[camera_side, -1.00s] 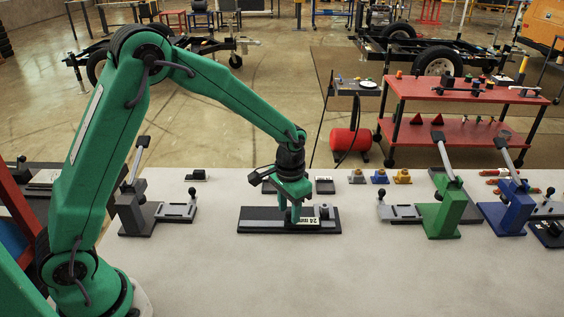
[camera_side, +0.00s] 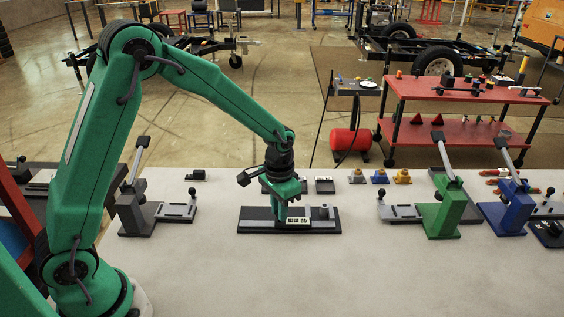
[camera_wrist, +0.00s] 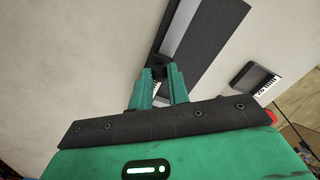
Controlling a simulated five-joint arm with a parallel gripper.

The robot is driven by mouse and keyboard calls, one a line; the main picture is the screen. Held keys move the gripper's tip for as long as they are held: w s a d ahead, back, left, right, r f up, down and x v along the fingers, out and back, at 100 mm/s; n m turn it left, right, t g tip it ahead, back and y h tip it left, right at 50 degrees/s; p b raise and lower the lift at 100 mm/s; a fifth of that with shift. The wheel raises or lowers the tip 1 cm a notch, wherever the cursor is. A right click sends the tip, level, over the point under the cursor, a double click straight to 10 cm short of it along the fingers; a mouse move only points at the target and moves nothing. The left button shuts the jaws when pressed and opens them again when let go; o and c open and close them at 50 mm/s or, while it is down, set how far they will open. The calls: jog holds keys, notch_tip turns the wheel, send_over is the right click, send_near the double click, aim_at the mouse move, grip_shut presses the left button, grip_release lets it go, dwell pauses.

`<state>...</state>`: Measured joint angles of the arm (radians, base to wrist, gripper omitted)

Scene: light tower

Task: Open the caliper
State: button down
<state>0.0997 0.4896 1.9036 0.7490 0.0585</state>
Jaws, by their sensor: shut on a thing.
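The caliper is a dark base (camera_side: 258,225) lying on the grey bench, with a pale beam (camera_wrist: 181,32) seen in the wrist view. A white reading label (camera_side: 298,221) shows on its slider, and a grey post stands near its right end. My gripper (camera_side: 281,218) points down over the middle of the caliper. In the wrist view its two green fingers (camera_wrist: 161,75) are shut on the dark slider knob (camera_wrist: 158,72) between their tips. The fingers partly hide the slider.
Small dark labelled blocks (camera_side: 324,186) lie just behind the caliper. A grey lever clamp (camera_side: 135,210) stands left; green (camera_side: 443,210) and blue (camera_side: 503,215) ones stand right. The bench front is clear.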

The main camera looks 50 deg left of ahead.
jog(key=shift+s+a, duration=0.2)
jog(key=shift+a, duration=0.05)
jog(key=c, duration=1.3)
grip_release()
jog(key=shift+c, duration=0.2)
jog(key=shift+r, duration=0.1)
notch_tip(320, 180, up, 7)
jog(key=shift+r, duration=0.35)
jog(key=shift+r, duration=0.1)
